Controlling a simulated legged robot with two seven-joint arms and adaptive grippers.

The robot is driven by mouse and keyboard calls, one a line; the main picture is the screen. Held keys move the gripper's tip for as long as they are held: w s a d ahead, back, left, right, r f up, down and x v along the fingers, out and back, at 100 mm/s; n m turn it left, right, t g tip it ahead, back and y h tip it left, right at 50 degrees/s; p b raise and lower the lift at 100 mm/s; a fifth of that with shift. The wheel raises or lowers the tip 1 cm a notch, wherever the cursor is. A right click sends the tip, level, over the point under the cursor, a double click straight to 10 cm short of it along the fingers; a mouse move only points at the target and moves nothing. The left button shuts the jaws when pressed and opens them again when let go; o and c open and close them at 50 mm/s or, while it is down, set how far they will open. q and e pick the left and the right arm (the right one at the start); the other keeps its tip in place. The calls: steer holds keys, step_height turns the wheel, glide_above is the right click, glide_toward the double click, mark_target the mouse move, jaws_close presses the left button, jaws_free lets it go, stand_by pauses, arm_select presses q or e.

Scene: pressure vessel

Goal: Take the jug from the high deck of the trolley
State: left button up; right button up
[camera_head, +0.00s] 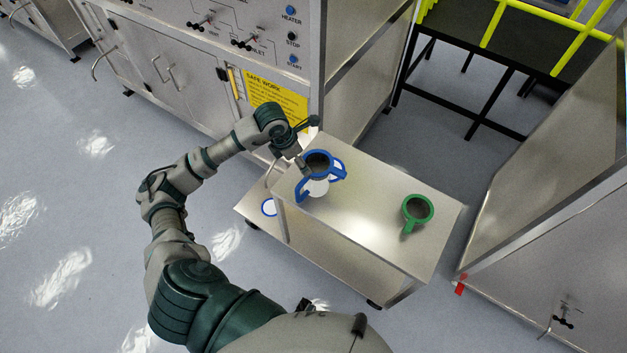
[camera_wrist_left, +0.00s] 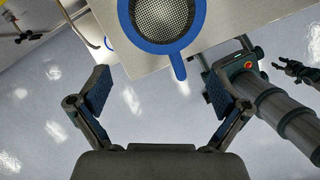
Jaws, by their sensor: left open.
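A jug-like vessel with a blue rim and blue handles (camera_head: 336,173) stands on the trolley's high deck (camera_head: 372,228), near its left end. In the left wrist view its round blue rim (camera_wrist_left: 138,40) and mesh-like grey inside show at the top, with a blue handle pointing towards my gripper. A green-rimmed jug (camera_head: 430,211) stands farther right on the same deck. My left gripper (camera_head: 306,146) is beside the blue-rimmed vessel; in the wrist view its fingers (camera_wrist_left: 160,85) are wide apart with nothing between them. A dark claw-like part at the wrist view's right edge may be my right gripper.
The trolley's lower deck (camera_head: 247,204) holds a blue-and-white round item (camera_head: 268,207). A steel cabinet with a yellow sign (camera_head: 277,99) stands close behind the trolley. Another steel cabinet (camera_head: 560,240) is on the right. The floor at left is clear.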

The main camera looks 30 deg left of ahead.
mark_target(311, 182)
arm_select(q)
steer(key=x, duration=0.5)
steer(key=shift+d, duration=0.1)
steer(key=shift+f, duration=0.6)
steer(key=p+x, duration=0.1)
steer(key=x, duration=0.3)
steer(key=shift+f, duration=0.35)
steer(key=shift+w+d+f, duration=0.1)
steer(key=shift+d, duration=0.1)
steer(key=c, duration=0.7)
steer(key=shift+a, duration=0.1)
steer(key=shift+c, duration=1.4)
steer(key=shift+a, duration=0.15)
